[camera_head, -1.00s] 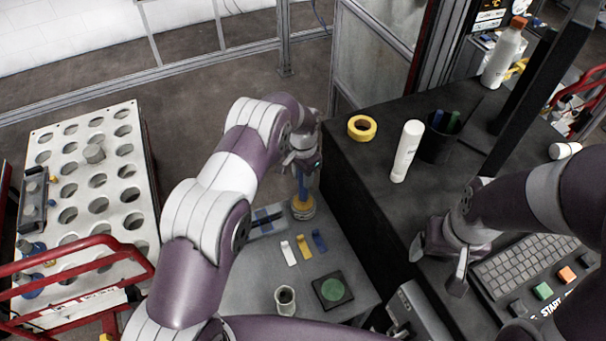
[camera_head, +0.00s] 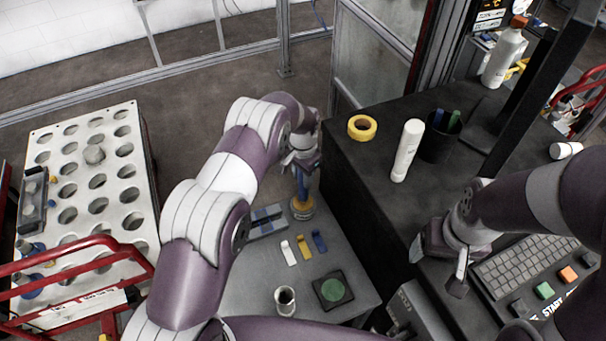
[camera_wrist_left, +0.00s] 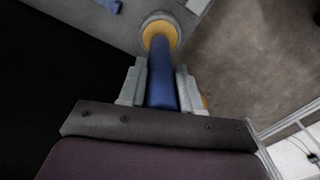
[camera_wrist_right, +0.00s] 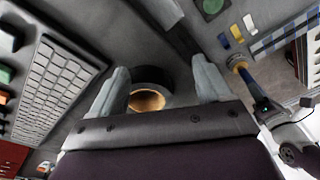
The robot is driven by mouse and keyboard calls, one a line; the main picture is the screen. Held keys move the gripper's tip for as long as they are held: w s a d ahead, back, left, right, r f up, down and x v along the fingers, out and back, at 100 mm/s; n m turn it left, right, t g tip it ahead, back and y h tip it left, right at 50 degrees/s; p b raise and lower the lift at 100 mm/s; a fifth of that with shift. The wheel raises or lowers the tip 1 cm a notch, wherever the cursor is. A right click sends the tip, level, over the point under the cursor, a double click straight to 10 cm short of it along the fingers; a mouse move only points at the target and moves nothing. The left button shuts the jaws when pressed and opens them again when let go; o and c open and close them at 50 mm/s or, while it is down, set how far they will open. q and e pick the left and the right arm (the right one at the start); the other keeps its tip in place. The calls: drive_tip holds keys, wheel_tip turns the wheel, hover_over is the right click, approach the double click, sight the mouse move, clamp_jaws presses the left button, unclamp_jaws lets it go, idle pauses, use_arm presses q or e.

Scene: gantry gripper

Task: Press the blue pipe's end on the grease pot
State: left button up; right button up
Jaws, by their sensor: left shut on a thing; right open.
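The blue pipe (camera_wrist_left: 162,88) is held upright in my left gripper (camera_head: 303,163), whose fingers (camera_wrist_left: 160,83) are shut on its sides. Its lower end meets the orange top of the grease pot (camera_wrist_left: 158,20) in the left wrist view. The grease pot (camera_head: 302,210) stands at the back of the low grey table, below my left gripper. The pipe's very tip is hidden from the wrist camera. My right gripper (camera_head: 438,268) is open over the black desk, left of the keyboard. In the right wrist view a dark round thing with a brass-coloured inside (camera_wrist_right: 150,97) shows between its fingers.
The grey table holds white, yellow and blue clips (camera_head: 304,247), a green round pad (camera_head: 333,290) and a small cup (camera_head: 285,299).

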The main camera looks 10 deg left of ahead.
use_arm(q)
drive_tip(key=shift+r+p, duration=1.9)
drive_tip(key=shift+r, duration=1.65)
use_arm(e)
drive_tip(key=shift+r, duration=1.9)
drive_tip(key=shift+f, duration=0.1)
use_arm(q)
drive_tip(key=shift+f, duration=0.1)
